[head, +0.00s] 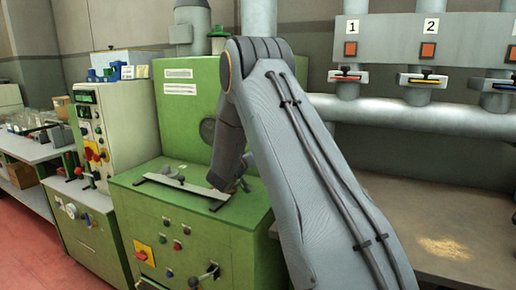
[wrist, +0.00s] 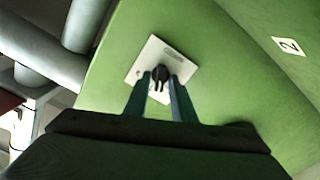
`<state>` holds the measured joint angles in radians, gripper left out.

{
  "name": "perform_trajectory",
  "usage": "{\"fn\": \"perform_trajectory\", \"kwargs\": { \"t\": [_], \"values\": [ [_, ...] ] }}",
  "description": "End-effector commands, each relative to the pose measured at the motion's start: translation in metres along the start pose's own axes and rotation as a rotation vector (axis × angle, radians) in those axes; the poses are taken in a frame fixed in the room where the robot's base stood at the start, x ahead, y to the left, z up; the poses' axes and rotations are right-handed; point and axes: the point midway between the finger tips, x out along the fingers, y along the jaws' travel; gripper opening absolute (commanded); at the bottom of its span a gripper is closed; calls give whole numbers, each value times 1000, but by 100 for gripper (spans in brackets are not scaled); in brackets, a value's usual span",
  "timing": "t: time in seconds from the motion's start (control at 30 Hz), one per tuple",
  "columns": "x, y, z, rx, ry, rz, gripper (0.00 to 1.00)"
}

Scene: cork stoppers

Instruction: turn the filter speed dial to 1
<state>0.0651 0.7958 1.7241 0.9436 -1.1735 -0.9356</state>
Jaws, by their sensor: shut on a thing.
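In the wrist view a small black dial (wrist: 160,73) sits on a square white plate (wrist: 149,53) fixed to a green panel. The plate carries a small grey label, too blurred to read, and I cannot tell the dial's setting. My gripper (wrist: 161,79) has one finger on each side of the dial and is shut on it.
A green machine (head: 190,105) stands behind my arm, with a low green cabinet (head: 165,225) before it bearing switches and levers. Grey pipes (head: 430,117) and numbered gates (head: 423,79) are at the right. A number 2 label (wrist: 289,46) shows in the wrist view.

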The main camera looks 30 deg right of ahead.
Motion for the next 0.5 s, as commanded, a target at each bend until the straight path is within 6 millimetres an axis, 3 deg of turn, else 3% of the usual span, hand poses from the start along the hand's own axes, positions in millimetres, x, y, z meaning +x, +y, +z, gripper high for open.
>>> {"fn": "perform_trajectory", "kwargs": {
  "t": [0.5],
  "values": [
    [-1,-2,1,-439,-2,-1,1]
  ]
}}
